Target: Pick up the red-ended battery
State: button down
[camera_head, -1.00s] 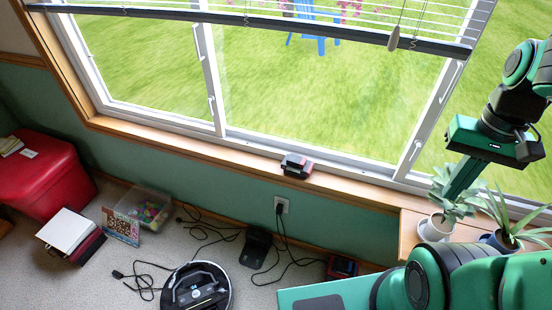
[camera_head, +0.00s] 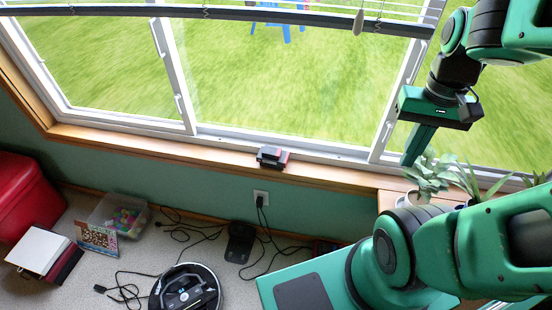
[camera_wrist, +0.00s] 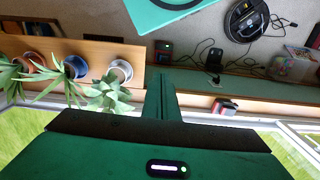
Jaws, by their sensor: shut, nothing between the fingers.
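A dark block with red parts, seemingly the red-ended battery (camera_head: 272,157), sits on the wooden windowsill below the window. It also shows in the wrist view (camera_wrist: 224,106), to the right of my fingers. My gripper (camera_head: 409,163) points down in front of the window's right side, well to the right of the block and apart from it. In the wrist view my gripper (camera_wrist: 161,72) has its green fingers together with nothing between them.
Potted plants (camera_head: 428,176) stand near my gripper on a wooden surface (camera_wrist: 92,47). The sill between the block and the plants is clear. A robot vacuum (camera_head: 186,290), cables, a clear bin (camera_head: 118,214) and a red box (camera_head: 28,195) are on the floor.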

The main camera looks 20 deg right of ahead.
aim_at(271, 158)
jog(key=z, duration=1.65)
jog(key=k, duration=1)
jog(key=u, duration=1.25)
jog(key=i, duration=1)
